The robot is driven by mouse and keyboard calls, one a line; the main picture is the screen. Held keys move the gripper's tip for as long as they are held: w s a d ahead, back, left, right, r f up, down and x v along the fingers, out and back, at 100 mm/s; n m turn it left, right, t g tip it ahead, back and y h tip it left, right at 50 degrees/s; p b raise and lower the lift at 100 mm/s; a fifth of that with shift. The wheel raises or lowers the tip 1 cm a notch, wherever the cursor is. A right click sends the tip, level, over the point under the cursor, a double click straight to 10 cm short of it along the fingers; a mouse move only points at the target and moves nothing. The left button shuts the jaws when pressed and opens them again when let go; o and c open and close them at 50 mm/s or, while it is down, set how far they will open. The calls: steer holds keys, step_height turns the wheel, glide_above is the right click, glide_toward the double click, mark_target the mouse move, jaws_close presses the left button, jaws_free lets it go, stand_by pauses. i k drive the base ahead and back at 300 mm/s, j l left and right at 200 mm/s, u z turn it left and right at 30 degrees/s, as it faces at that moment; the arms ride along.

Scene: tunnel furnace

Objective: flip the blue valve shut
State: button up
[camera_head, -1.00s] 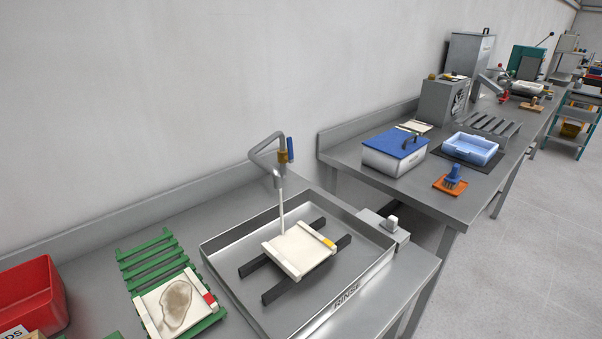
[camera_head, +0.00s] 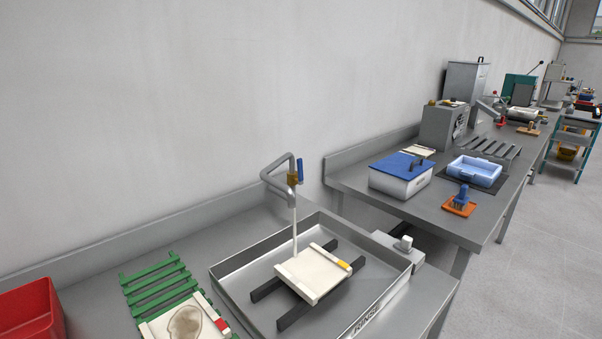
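The blue valve (camera_head: 300,170) is a small blue lever standing upright on the brass body (camera_head: 293,178) of a grey bent tap (camera_head: 277,172). The tap rises behind the rinse tray (camera_head: 237,264). A pale stream of water (camera_head: 295,228) runs straight down from the spout. It meets a cream square plate (camera_head: 311,274) with a yellow mark, which rests on two dark bars in the tray. My gripper is not in view.
A green rack (camera_head: 150,271) with a stained cream plate and a red bin (camera_head: 28,313) stand at the left. A white switch box (camera_head: 403,246) sits right of the tray. A second bench (camera_head: 465,225) holds a blue-lidded box (camera_head: 400,178).

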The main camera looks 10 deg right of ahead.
mark_target(299, 161)
steer(key=i+l, duration=0.15)
steer(key=l, duration=0.2)
steer(key=i+l, duration=0.15)
steer(key=l, duration=0.2)
steer(key=i+l+z, duration=0.1)
steer(key=l, duration=0.25)
steer(key=i+l, duration=0.4)
steer(key=l, duration=0.3)
